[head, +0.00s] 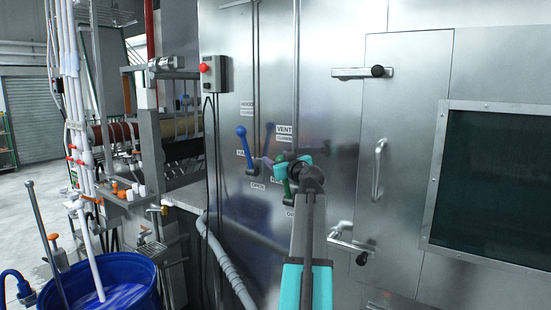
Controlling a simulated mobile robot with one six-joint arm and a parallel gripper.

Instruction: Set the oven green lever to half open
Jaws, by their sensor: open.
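The green lever (281,171) is on the steel oven wall, below a label reading VENT. It is partly hidden by my gripper, so its exact angle is hard to tell. My gripper (286,164), with teal and dark parts, is open in front of the wall at the green lever. I cannot tell whether it touches the lever or whether the lever lies between the fingers. My arm comes up from the bottom of the view and covers part of the wall below the lever.
A blue lever (242,143) points up to the left of the green one, under a HOOD label. A control box (215,74) with a red button is above. A door handle (378,165) and latches stick out at right. A blue barrel (105,298) stands lower left.

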